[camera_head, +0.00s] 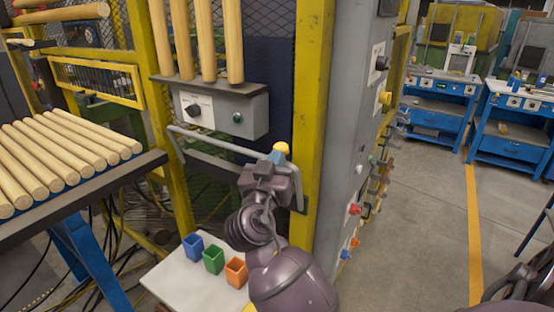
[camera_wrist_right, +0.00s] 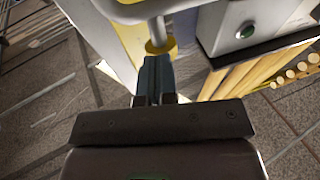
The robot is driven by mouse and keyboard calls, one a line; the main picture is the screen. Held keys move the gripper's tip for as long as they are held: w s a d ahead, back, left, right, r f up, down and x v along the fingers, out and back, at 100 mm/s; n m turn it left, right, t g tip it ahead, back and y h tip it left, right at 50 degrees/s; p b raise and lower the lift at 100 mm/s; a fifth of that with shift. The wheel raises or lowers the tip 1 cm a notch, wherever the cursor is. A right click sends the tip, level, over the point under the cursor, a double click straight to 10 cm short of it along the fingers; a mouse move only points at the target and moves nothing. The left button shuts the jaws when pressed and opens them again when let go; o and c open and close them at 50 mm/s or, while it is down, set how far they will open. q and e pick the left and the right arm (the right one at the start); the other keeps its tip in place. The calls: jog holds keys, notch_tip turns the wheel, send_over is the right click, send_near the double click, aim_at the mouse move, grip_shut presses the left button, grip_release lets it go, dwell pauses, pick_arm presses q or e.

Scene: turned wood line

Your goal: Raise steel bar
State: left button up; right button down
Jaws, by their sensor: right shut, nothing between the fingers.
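The steel bar (camera_head: 215,143) is a grey bent rail across the front of the machine's caged opening, below the grey control box. Its right part passes behind my right gripper (camera_head: 278,158). My right gripper is shut and empty, its blue fingertips by a yellow round piece (camera_head: 281,148) near the bar's right end. In the right wrist view the shut fingers (camera_wrist_right: 155,75) point at a yellow collar (camera_wrist_right: 158,47) on a grey post. They look very close to it; I cannot tell whether they touch. My left gripper is not in view.
A control box (camera_head: 230,112) with a black knob and green button sits above the bar. Yellow posts (camera_head: 312,110) frame the opening. Wooden rods lie on a rack (camera_head: 130,163) at left. Blue, green and orange bins (camera_head: 213,260) stand on a white surface below.

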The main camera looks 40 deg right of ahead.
aim_at(285, 148)
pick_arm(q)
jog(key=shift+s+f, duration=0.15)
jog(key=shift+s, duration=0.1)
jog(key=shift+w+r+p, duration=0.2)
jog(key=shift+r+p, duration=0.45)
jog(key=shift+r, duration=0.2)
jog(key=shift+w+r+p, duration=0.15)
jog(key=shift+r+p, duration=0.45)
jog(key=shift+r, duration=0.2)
pick_arm(e)
jog(key=shift+w+d+r+m+g+y, duration=0.15)
jog(key=shift+w+d+r+g+y, duration=0.1)
jog(key=shift+d, duration=0.25)
jog(key=shift+w+d+r+m+g+y, duration=0.15)
jog(key=shift+d+r+y, duration=0.15)
jog(key=shift+d, duration=0.2)
jog(key=shift+w+d+r+m+g+y, duration=0.1)
jog(key=shift+w+d+r+g+y, duration=0.15)
jog(key=shift+d, duration=0.25)
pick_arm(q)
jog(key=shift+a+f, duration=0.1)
